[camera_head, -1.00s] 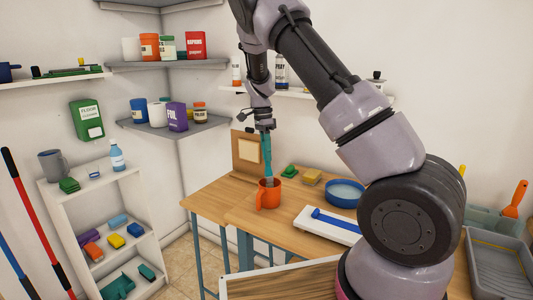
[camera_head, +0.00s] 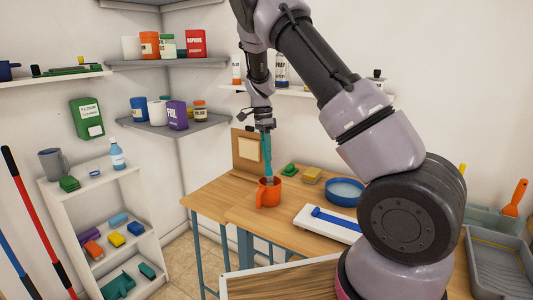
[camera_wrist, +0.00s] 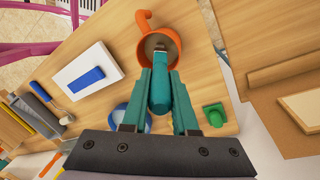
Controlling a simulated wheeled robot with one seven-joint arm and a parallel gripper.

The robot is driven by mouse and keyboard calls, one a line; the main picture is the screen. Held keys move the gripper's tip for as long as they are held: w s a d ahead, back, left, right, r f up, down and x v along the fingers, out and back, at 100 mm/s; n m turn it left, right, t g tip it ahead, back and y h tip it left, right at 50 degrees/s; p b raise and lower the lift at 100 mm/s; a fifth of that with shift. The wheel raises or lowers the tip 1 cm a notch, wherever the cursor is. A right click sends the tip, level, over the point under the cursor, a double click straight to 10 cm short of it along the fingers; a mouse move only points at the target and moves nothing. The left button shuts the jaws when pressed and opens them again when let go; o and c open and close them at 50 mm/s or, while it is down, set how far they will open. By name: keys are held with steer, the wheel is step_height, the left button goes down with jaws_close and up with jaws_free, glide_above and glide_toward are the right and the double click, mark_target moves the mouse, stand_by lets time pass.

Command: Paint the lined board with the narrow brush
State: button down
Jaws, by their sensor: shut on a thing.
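My gripper (camera_wrist: 162,105) is shut on the teal handle of a brush (camera_wrist: 173,76). In the head view my gripper (camera_head: 266,138) is above the orange mug (camera_head: 268,194), and the brush points down with its lower end inside it. The wrist view also shows the mug (camera_wrist: 117,47) around the brush end; the bristle tip is hard to make out. A brown board (camera_head: 240,165) with a cream panel (camera_head: 249,149) stands upright at the back of the table, left of the mug. It shows at the right in the wrist view (camera_wrist: 262,92). No lines can be made out on it.
A white shelf unit (camera_head: 60,205) stands left. Bare wood (camera_head: 207,198) shows left of the mug.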

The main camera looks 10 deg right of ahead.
steer(key=shift+r, duration=3.85)
steer(key=c, duration=1.4)
jaws_free()
jaws_close()
